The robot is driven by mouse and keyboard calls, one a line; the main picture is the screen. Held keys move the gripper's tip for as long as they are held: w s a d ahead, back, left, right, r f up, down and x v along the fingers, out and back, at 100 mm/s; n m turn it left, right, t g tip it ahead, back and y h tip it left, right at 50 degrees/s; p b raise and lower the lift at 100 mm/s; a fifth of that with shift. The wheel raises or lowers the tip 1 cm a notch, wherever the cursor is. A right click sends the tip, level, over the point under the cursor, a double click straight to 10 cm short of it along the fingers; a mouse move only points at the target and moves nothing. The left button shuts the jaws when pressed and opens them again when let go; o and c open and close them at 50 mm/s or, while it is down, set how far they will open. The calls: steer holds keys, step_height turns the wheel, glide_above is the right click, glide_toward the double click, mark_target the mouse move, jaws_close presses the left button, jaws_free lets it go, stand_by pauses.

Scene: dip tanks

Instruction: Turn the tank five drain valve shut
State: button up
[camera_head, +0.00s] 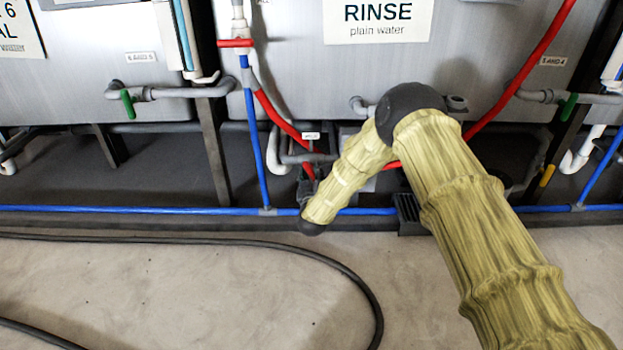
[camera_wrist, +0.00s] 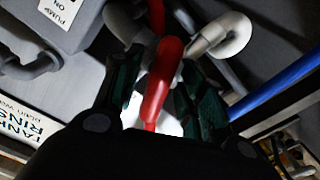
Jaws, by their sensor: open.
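The grey tank with the RINSE plain water sign (camera_head: 378,20) stands behind my arm, between a tank marked 6 on the left and a tag that reads 5 AND 4 on the right. A red valve handle (camera_wrist: 163,80) lies between the two dark green fingers of my gripper (camera_wrist: 158,85) in the wrist view. The fingers are apart, one on each side of it; I cannot tell whether either touches it.
Blue pipe (camera_head: 130,209) runs low along the tanks. Green-handled valves sit on the left (camera_head: 127,103) and right (camera_head: 568,107) link pipes. A grey pump box (camera_wrist: 65,22) and white pipe (camera_wrist: 225,35) are near my gripper. A black hose (camera_head: 330,262) lies on the floor.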

steer(key=shift+w, duration=0.25)
jaws_close()
steer(key=shift+r, duration=0.15)
steer(key=shift+r+m+p, duration=0.1)
steer(key=shift+m+p, duration=0.2)
steer(key=shift+p, duration=0.25)
steer(key=shift+m+p, duration=0.8)
steer(key=shift+p, duration=0.1)
steer(key=shift+a+f+m+p, duration=0.1)
steer(key=shift+f+m+p, duration=0.05)
steer(key=shift+m+p, duration=0.6)
steer(key=shift+a+f+m+p, duration=0.1)
steer(key=shift+m+p, duration=0.35)
steer(key=shift+m, duration=0.5)
